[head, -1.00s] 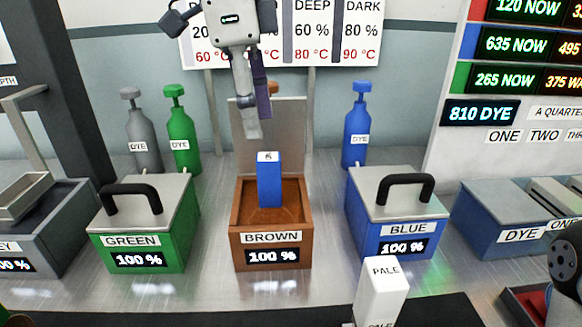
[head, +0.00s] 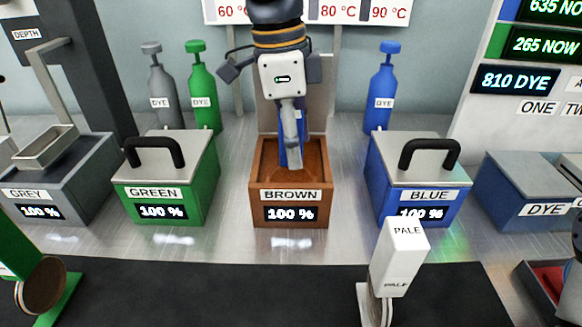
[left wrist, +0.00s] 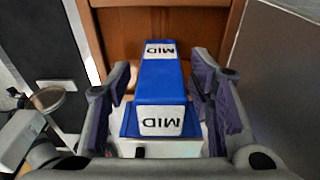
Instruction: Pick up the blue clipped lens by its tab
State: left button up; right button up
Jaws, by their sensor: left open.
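The blue clip piece (head: 282,153), the blue part in view that may be the clipped lens's tab, stands in the brown tank (head: 290,214) and is mostly hidden behind my gripper in the head view. In the left wrist view the blue piece (left wrist: 160,82) shows two white labels reading MID. My left gripper (head: 291,165) points down over the brown tank. In the left wrist view its fingers (left wrist: 162,100) are open, one on each side of the blue piece, with gaps visible. Any lens below is hidden. My right gripper does not show.
The green tank (head: 165,195) and the blue tank (head: 418,190), both with black-handled lids, flank the brown tank. A white block marked PALE (head: 402,255) stands in front at right. Dye bottles (head: 381,90) stand behind. A dark mat (head: 230,295) lies along the front.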

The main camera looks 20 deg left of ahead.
pick_arm(q)
grip_shut()
